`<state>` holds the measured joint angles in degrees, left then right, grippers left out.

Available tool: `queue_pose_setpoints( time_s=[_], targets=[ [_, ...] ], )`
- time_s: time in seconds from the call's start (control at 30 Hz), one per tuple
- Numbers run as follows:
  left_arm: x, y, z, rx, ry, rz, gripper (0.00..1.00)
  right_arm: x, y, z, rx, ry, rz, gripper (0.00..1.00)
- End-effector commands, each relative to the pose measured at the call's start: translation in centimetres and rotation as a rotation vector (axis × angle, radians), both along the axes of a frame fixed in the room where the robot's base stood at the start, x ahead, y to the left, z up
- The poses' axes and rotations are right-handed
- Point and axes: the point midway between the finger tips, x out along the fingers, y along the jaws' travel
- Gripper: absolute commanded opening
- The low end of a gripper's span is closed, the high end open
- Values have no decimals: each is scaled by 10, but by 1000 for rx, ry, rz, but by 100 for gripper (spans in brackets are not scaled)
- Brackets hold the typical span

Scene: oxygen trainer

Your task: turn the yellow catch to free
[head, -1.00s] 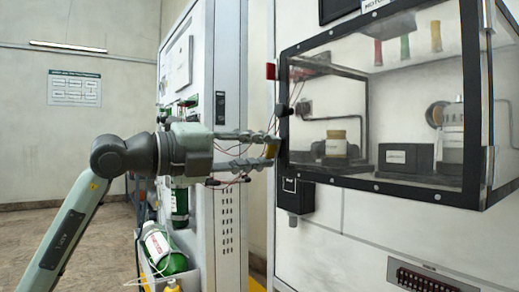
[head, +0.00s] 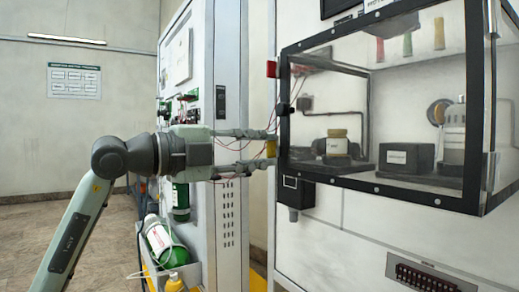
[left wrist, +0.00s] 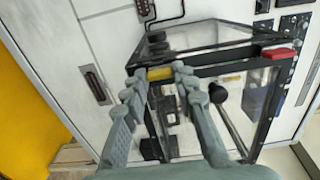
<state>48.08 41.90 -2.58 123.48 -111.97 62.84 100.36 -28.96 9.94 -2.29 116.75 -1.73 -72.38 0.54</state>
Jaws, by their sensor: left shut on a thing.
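The yellow catch (head: 271,147) is on the left edge of the black-framed clear box (head: 380,184). My left gripper (head: 269,148) reaches it from the left, one finger above and one below it, and is shut on it. In the left wrist view the yellow catch (left wrist: 160,73) lies crosswise between the two fingertips (left wrist: 159,75), against the black frame bar. The fingers hide its ends, and I cannot tell which setting it points to. My right gripper is not in view.
A red block (head: 271,69) sits on the frame above the catch, and shows in the left wrist view (left wrist: 278,53). Thin red wires (head: 232,149) hang behind my fingers. A tall grey cabinet (head: 230,230) and a green-and-white cylinder (head: 163,243) stand beyond and below my arm.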

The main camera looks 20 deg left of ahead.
Motion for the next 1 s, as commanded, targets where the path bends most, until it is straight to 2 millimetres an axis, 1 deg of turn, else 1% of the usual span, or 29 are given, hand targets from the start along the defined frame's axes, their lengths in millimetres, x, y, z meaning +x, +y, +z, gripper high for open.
queue_pose_setpoints(
  time_s=[0.2, 0.23, 0.3, 0.4, 0.57, 0.67, 0.77, 0.87, 1.0],
  targets=[
    [0, 0, 0, -1, 0, 1, 0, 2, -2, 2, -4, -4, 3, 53],
    [0, 1, 0, -1, 0, 1, 30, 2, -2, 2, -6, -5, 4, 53],
    [0, 0, 0, -1, 0, 1, 38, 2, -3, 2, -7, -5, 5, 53],
    [0, 0, 0, -1, -1, 1, 48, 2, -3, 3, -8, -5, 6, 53],
    [0, 0, 0, -1, -1, 0, 48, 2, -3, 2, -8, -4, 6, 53],
    [0, 0, 0, 0, 0, 0, 48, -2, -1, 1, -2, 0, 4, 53],
    [-4, 4, 0, -1, -1, 2, 48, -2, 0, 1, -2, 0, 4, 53],
    [-14, 13, -1, 1, 1, 4, 48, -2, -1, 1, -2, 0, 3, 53],
    [-37, 31, -1, 1, 2, 5, 48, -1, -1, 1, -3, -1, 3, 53]
  ],
)
